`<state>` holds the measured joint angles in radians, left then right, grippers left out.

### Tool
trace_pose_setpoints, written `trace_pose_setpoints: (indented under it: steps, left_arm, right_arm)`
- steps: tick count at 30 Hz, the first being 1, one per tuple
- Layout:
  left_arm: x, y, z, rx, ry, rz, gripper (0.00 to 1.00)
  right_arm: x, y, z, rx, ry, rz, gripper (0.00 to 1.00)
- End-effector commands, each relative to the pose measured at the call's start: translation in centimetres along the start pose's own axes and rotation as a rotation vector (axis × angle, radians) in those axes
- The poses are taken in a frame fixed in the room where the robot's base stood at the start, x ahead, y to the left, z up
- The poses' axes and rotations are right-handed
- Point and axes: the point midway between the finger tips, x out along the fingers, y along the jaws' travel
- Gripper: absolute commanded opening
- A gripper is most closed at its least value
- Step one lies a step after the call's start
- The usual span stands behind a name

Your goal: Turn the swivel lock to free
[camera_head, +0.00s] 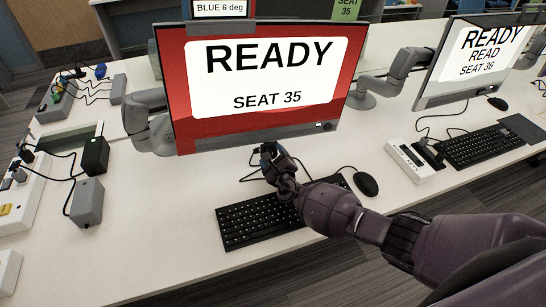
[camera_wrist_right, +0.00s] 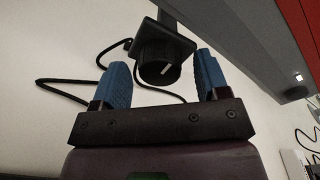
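A black round knob (camera_wrist_right: 160,65) with a short white mark, apparently the swivel lock, sits on a dark square mount (camera_wrist_right: 172,42) in the right wrist view. My right gripper (camera_wrist_right: 163,80) is open, its two blue fingers on either side of the knob with a gap at each side. I see no contact with the knob. In the head view my right gripper (camera_head: 270,152) is just below the lower edge of the red READY monitor (camera_head: 265,75), above the keyboard (camera_head: 260,220). The knob cannot be made out in the head view. My left gripper is not in view.
A mouse (camera_head: 366,184) lies right of the keyboard. A white box (camera_head: 412,163) and a second monitor (camera_head: 470,60) stand further right. Black and grey adapters (camera_head: 88,203) with cables are at the left. The desk front at left centre is clear.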

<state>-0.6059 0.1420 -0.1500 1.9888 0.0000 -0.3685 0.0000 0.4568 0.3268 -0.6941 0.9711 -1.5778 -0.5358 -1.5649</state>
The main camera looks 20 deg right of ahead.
Motion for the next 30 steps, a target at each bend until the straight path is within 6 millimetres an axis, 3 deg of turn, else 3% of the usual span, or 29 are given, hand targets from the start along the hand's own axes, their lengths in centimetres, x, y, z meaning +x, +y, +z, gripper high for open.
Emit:
trace_pose_setpoints:
  steps: [11, 24, 30]
  left_arm:
    - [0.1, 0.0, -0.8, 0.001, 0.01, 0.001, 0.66]
    - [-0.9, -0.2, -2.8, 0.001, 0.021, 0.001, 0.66]
    - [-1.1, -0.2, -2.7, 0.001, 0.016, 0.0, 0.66]
  right_arm:
    - [-0.8, -0.1, 0.1, 0.001, 0.0, 0.0, 0.68]
    - [-8.0, -0.1, 0.0, 0.001, 0.001, 0.001, 0.68]
    - [-10.2, 0.0, 0.0, 0.001, 0.0, 0.0, 0.68]
